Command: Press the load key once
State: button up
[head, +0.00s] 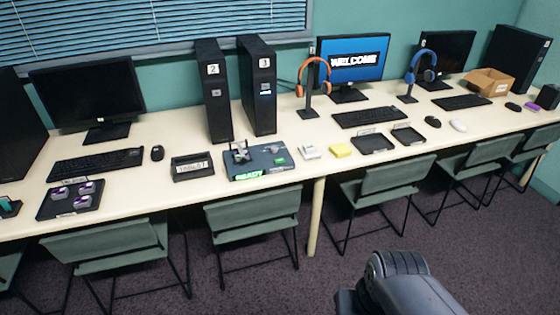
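A dark flat device (232,172) lies on the long table, in front of the computer towers. Its front edge shows a lit green READY sign (250,175). A small grey upright fixture stands on its left part, and a small green patch (281,161) shows on its right part. Lettering on the device's top is too small to read, so I cannot tell which part is the load key. My gripper is not in view; only a dark part of my arm shows at the bottom right, well in front of the table and apart from the device.
The long table (330,165) carries monitors, keyboards, towers (259,85) and headphones on stands. A labelled black tray (192,167) is left of the device; a white block (310,152) and yellow block (341,150) are right of it. Green chairs (255,215) line the front.

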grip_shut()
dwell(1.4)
